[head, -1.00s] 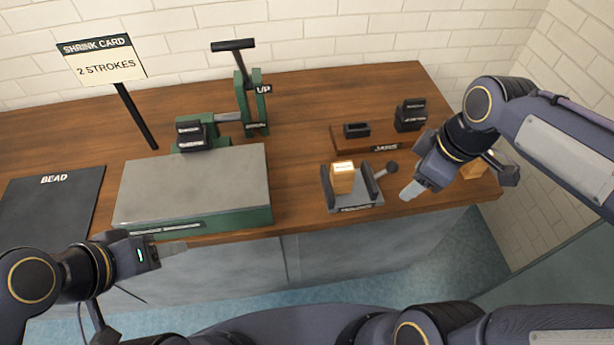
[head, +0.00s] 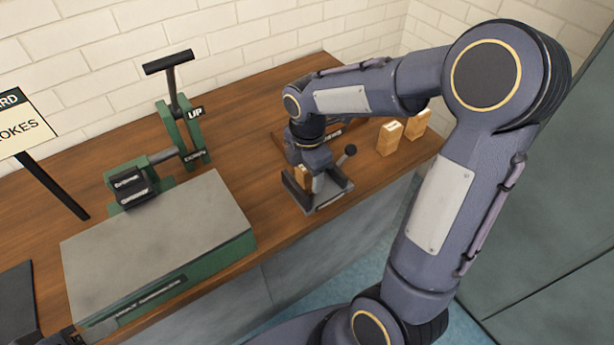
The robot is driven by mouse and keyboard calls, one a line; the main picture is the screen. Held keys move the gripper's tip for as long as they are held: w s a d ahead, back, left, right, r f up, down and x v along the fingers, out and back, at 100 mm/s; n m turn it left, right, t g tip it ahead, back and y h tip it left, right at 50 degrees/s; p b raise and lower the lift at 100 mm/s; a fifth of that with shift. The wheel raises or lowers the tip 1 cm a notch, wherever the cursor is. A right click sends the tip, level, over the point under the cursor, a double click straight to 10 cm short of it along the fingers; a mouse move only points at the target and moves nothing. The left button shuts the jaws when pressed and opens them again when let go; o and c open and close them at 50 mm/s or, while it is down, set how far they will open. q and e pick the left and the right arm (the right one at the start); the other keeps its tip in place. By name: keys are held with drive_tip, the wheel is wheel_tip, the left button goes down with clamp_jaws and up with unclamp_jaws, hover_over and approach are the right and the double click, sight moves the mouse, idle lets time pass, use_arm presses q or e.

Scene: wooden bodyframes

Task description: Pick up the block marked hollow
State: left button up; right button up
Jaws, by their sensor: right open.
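Two more wooden blocks, one nearer (head: 389,138) and one farther (head: 418,122), stand upright to the right of the clamp. The marks on the blocks are too small to read, so I cannot tell which is marked hollow. My left gripper's jaws do not show.
A green press (head: 185,130) with a raised black lever and a grey-topped green base (head: 160,240) stand left of the clamp. A sign (head: 22,125) stands at far left. My right arm hides part of the bench.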

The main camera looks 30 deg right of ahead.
drive_tip(key=shift+f, duration=0.7)
drive_tip(key=c, duration=1.1)
drive_tip(key=shift+r, duration=0.1)
